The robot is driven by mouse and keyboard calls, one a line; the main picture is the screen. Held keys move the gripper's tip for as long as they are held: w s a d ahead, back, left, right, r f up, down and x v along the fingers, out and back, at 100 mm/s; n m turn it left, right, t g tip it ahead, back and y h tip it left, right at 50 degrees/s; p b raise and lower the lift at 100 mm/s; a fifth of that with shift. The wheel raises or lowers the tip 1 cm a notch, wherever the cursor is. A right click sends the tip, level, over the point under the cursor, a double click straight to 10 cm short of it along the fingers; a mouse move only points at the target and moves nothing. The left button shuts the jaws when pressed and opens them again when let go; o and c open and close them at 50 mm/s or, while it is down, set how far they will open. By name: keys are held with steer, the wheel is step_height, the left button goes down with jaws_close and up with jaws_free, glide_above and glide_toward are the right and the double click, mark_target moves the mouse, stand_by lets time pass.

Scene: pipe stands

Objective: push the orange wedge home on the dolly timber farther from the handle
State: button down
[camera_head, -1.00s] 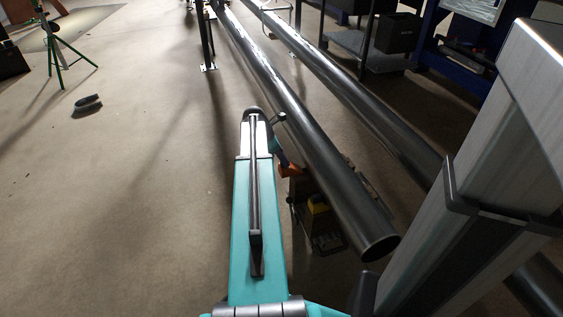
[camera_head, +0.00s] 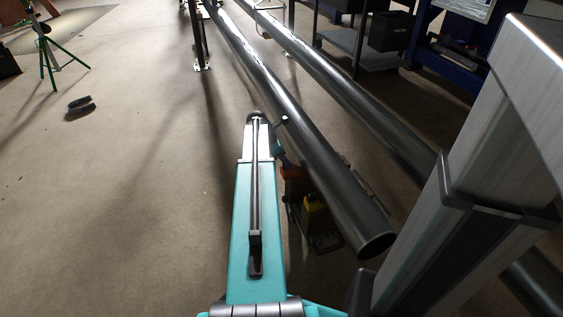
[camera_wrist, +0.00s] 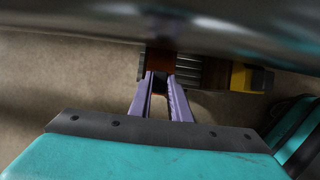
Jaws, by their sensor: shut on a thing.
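The orange wedge (camera_wrist: 160,62) sits at the tips of my gripper (camera_wrist: 159,82) in the wrist view, partly under the pipe's edge. My purple fingers are shut on it. In the head view the wedge (camera_head: 291,172) is a small, shaded orange patch left of the near pipe, beside the dolly (camera_head: 325,238). My gripper is mostly hidden there behind my teal arm. A grey-brown ribbed block, perhaps the dolly timber (camera_wrist: 188,72), lies right of the wedge in the wrist view. The wedge's contact with timber and pipe is hidden, and I cannot make out the handle.
The near pipe (camera_head: 318,140) runs away from its open end and spans the top of the wrist view. A second pipe (camera_head: 350,95) lies to the right. Open floor (camera_head: 120,200) is at left.

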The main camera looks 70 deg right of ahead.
steer(key=shift+s+d+f, duration=0.1)
steer(key=shift+s+d, duration=0.05)
steer(key=shift+s, duration=0.05)
steer(key=c, duration=1.6)
jaws_free()
steer(key=shift+o, duration=0.2)
steer(key=shift+w, duration=0.1)
steer(key=v, duration=0.7)
steer(key=shift+r, duration=0.25)
stand_by(0.5)
steer(key=shift+w, duration=0.15)
